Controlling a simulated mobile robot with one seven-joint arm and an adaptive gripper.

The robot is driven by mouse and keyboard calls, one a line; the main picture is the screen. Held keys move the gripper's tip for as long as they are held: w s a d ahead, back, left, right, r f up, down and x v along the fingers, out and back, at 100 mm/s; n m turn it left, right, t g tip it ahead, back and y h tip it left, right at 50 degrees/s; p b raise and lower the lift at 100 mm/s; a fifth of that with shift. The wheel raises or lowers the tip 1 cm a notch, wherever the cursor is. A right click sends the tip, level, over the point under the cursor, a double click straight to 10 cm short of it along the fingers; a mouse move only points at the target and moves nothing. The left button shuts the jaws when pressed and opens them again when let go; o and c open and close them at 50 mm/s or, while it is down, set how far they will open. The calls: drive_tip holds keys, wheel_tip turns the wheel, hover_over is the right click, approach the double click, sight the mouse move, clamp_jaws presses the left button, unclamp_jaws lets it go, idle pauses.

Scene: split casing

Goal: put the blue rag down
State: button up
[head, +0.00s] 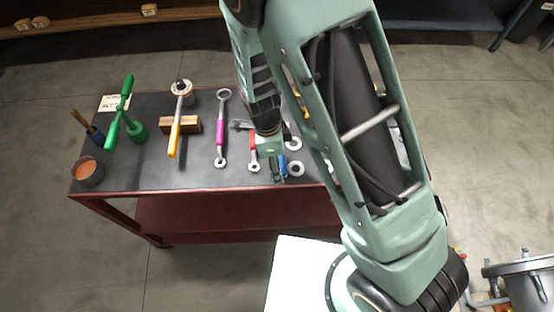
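My gripper (275,165) is over the right part of the dark workbench top (165,178), at the end of my green arm, pointing down. A small patch of blue (281,163) shows right at its fingertips. It may be the blue rag, but it is too small and too covered to be sure. I cannot tell whether the fingers are closed on it or whether it touches the bench.
Near the gripper lie a red-handled wrench (253,157), a purple-handled wrench (220,132) and pale rings (296,169). Further left are a yellow-handled tool (175,137), green tool (119,112) and brown-filled cup (87,171). My arm hides the bench's right side.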

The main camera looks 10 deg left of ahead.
wheel_tip(320, 180, up, 12)
drive_tip(key=a, duration=0.1)
drive_tip(key=shift+s+a, duration=0.2)
drive_tip(key=shift+r, duration=0.1)
idle(0.5)
